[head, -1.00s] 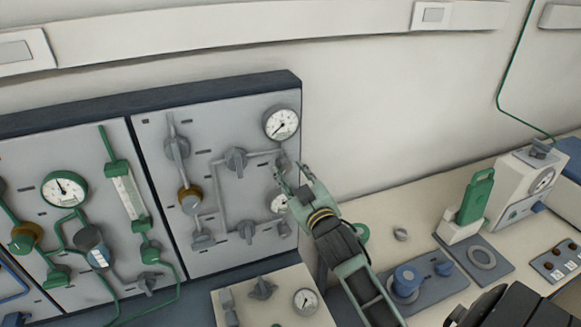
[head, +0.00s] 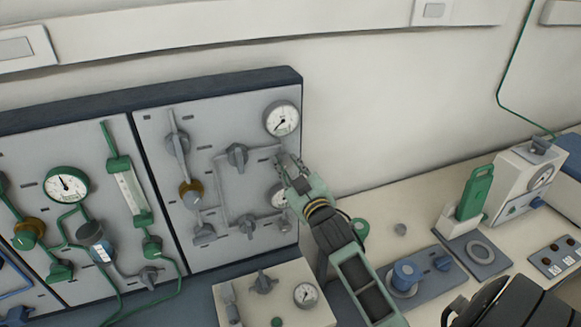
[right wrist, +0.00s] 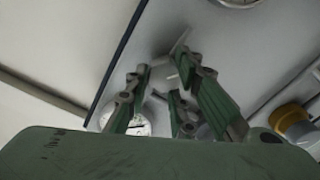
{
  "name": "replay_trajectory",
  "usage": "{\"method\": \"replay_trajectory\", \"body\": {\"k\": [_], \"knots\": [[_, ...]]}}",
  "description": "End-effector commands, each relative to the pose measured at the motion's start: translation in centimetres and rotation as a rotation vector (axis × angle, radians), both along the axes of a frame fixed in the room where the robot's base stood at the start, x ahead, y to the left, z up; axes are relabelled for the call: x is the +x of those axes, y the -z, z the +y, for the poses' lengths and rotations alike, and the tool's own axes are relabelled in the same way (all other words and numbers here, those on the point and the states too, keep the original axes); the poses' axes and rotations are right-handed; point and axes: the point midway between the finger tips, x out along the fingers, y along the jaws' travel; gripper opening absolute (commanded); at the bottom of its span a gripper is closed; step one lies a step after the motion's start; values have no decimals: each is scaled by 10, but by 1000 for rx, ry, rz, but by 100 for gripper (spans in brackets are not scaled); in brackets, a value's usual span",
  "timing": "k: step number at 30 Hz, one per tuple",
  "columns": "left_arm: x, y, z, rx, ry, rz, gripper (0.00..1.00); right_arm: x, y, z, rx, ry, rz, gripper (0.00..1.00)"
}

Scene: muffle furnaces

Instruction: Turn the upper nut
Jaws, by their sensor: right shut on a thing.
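The upper nut is a small grey fitting at the right side of the grey panel (head: 150,125), where the upper pipe (head: 262,154) ends below the top gauge (head: 282,119). My right gripper (head: 286,163) is at this fitting and shut on it, hiding most of it. In the right wrist view the green-and-grey fingers (right wrist: 168,82) close around a small grey part, whose shape is hard to make out. A lower gauge (head: 279,196) is partly covered by the gripper. My left gripper is not in view.
Grey valve knobs (head: 237,156) and a brass-ringed valve (head: 191,193) are left of the gripper. A beige box with a gauge (head: 306,295) stands below. Blue-knobbed hardware (head: 406,278) and a green-handled device (head: 474,193) are on the bench at right.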

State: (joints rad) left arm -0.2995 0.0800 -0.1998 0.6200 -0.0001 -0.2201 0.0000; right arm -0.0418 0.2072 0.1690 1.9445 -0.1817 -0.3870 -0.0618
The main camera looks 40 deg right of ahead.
Motion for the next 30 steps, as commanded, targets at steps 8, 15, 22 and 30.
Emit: {"method": "replay_trajectory", "body": {"k": [8, 15, 22, 30], "knots": [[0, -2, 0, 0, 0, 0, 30, 0, 1, -2, 45, 4, -8, 0], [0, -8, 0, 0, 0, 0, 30, 0, 1, -3, 190, 6, -42, 0], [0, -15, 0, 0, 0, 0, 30, -1, 3, -3, 395, 7, -91, 0], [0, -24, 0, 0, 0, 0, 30, 0, 5, -2, 634, 7, -148, 0]]}}
